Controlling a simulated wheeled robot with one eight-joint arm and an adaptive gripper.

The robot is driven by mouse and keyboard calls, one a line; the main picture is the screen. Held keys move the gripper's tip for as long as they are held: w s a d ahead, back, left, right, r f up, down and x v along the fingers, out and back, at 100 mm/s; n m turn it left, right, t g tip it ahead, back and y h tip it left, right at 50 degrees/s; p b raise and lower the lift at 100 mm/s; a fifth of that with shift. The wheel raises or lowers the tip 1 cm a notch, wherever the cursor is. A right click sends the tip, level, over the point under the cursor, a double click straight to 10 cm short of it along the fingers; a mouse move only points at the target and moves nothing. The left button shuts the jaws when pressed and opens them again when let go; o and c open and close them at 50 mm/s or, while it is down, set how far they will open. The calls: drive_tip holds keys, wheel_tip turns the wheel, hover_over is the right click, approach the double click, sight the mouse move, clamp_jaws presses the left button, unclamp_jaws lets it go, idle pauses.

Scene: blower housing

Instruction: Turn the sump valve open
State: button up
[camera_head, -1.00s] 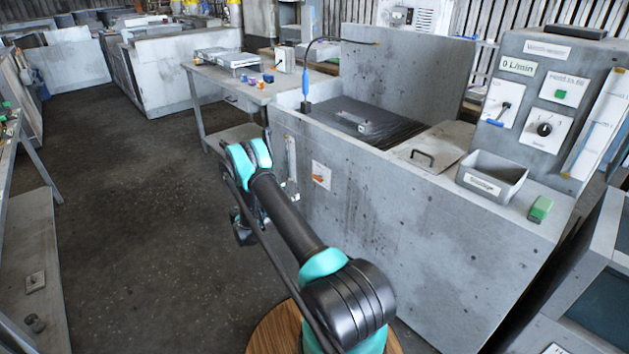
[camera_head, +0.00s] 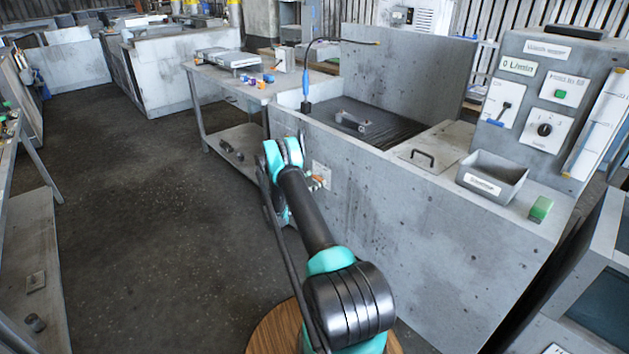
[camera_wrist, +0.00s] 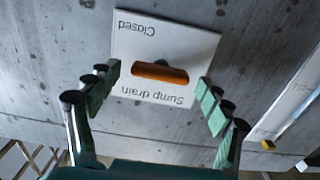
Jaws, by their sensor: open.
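The sump valve is an orange lever handle (camera_wrist: 160,73) on a white plate (camera_wrist: 190,48) fixed to the concrete side wall. In the wrist view the plate appears upside down, with the words "Sump drain" and "Closed". The handle lies roughly along the lines of text, slightly tilted. My gripper (camera_wrist: 158,92) is open, with green-padded fingers to the left and right of the plate. The handle sits between the fingers, apart from both; the remaining distance to the wall is hard to judge. In the head view the plate (camera_head: 320,172) is partly hidden by my arm, and my fingers are mostly hidden.
The concrete tank (camera_head: 420,225) stands right of my arm, with a hose and brush (camera_head: 306,90) at its left rim. A grey bin (camera_head: 492,178) and control panel (camera_head: 540,100) are at right. A metal table (camera_head: 245,88) stands behind.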

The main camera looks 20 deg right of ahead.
drive_tip(key=c, duration=1.1)
drive_tip(key=shift+c, duration=0.3)
drive_tip(key=shift+n, duration=0.3)
drive_tip(key=n, duration=0.3)
drive_tip(key=shift+w+n, duration=0.1)
drive_tip(key=shift+n, duration=0.2)
drive_tip(key=n, duration=0.4)
drive_tip(key=shift+w+f+n, duration=0.1)
drive_tip(key=shift+n, duration=0.2)
drive_tip(key=n, duration=0.4)
drive_tip(key=shift+f+n, duration=0.15)
drive_tip(key=shift+n, duration=2.35)
drive_tip(key=shift+a, duration=0.1)
